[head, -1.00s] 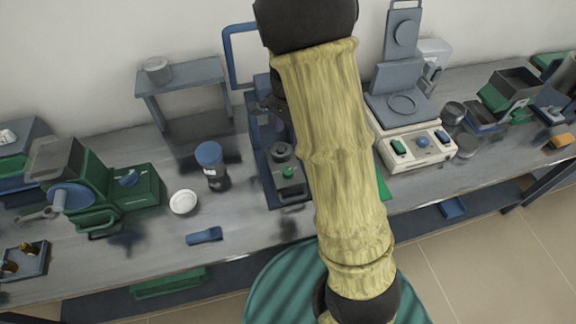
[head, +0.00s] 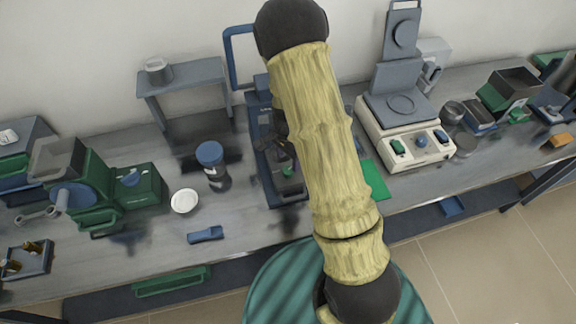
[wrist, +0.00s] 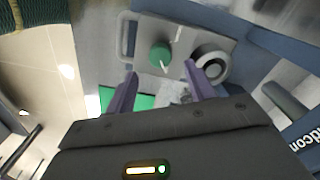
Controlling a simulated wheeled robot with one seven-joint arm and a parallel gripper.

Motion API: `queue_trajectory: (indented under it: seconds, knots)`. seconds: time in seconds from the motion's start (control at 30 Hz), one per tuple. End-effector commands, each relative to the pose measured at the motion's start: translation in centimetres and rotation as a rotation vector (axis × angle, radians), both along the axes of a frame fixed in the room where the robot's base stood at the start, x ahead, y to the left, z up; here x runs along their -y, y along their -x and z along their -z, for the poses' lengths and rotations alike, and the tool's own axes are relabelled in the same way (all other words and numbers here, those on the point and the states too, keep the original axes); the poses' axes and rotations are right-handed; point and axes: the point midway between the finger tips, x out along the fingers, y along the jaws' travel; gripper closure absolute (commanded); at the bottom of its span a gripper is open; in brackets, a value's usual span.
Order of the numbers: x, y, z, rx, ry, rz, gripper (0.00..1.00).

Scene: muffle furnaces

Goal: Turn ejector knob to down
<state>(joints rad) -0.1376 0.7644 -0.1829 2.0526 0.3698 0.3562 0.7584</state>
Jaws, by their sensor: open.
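The green ejector knob (wrist: 160,55), round with a pale pointer line, sits on a grey plate in the wrist view. It also shows small in the head view (head: 288,171), on the blue-and-grey device at mid-bench, partly covered by my arm. My gripper (wrist: 161,69) is open and empty, its two purple fingers on either side of the knob in the picture. I cannot tell whether they touch it. In the head view my gripper is dark and largely hidden by the arm.
A green mat (head: 374,179) lies right of the device, and a white hotplate-like unit (head: 402,140) stands beyond it. A blue-lidded jar (head: 212,165), a white dish (head: 184,201) and a blue block (head: 205,235) are left. The bench front edge is close.

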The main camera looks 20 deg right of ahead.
Motion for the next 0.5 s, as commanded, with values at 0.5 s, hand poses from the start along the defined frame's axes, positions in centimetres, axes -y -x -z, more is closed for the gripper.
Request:
queue_trajectory:
  seconds: [0.5]
  knots:
    - [0.0,0.0,5.3,0.0,0.0,0.0,0.46]
